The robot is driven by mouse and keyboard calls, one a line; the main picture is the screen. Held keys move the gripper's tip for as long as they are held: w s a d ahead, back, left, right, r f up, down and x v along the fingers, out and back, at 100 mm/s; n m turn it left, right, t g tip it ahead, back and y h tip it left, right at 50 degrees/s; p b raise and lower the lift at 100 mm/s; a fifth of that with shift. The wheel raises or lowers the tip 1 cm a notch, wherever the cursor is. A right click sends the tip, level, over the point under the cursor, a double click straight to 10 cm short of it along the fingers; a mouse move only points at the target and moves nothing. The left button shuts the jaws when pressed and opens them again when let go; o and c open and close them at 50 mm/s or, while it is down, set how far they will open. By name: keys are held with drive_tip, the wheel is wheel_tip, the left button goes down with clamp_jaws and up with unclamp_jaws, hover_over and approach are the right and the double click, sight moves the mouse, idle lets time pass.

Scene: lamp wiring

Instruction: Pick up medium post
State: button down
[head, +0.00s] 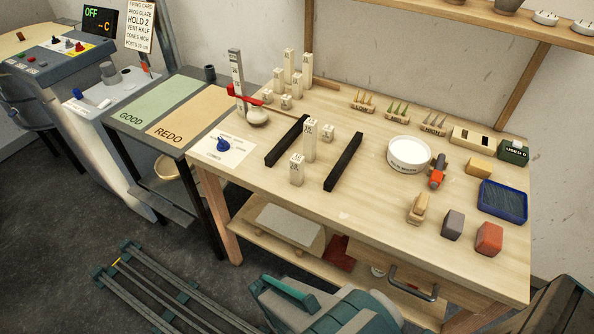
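Several pale square posts of different heights stand upright on the wooden table. Between two black bars stand a taller post (310,141), a mid-height post (296,171) and a short post (327,134). At the back left is a group with tall posts (306,69), a mid-height post (279,80) and short posts (286,102). The posts carry small dark marks too small to read surely, so I cannot tell for certain which is the medium one. My gripper is not in view.
Black bars (287,141) (344,162) flank the front posts. A marked upright gauge (236,73) with a red arm stands left. A white tub (408,154), blue tray (502,201) and blocks (489,239) occupy the right. The table's front middle is clear.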

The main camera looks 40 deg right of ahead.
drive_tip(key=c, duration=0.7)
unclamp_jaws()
